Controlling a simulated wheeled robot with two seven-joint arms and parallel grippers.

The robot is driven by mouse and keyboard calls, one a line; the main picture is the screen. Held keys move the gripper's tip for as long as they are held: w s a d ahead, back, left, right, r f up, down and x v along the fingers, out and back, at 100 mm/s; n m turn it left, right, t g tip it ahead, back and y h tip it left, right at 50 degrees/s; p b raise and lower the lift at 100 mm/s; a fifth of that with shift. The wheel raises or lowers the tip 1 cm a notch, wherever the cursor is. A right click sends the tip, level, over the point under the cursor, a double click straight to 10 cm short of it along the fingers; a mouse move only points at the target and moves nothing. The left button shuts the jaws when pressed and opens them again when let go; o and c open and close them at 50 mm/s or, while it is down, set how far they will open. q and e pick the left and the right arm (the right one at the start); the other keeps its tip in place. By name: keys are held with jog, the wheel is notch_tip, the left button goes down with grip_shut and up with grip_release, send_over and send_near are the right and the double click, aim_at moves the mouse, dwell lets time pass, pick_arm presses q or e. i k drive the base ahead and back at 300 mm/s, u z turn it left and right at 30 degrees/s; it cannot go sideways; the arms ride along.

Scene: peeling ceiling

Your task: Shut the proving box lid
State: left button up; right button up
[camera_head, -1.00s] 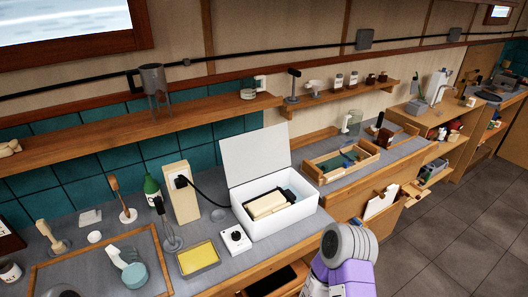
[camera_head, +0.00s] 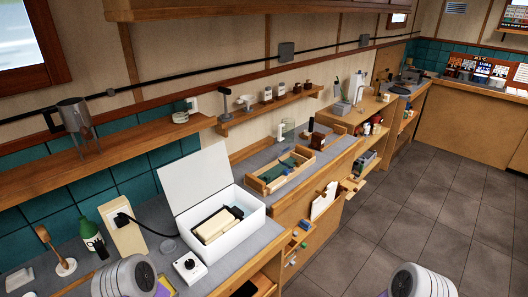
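The proving box (camera_head: 248,222) is a white box on the grey counter, left of the picture's middle. Its white lid (camera_head: 195,180) stands open, raised at the back and leaning slightly backward. Inside lie cream-coloured blocks and a dark item (camera_head: 232,212); the box floor is mostly hidden. Neither gripper's fingers show.
A white control box with a black knob (camera_head: 189,266) sits in front of the box. A cream block with a black plug and cable (camera_head: 125,233) stands at its left. A wooden tray (camera_head: 285,170) lies to the right. Open drawers jut out below; floor at right is clear.

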aim_at(186, 182)
jog(key=z, duration=0.95)
jog(key=i, duration=3.2)
jog(key=u, duration=4.7)
jog(key=i, duration=0.4)
jog(key=z, duration=0.2)
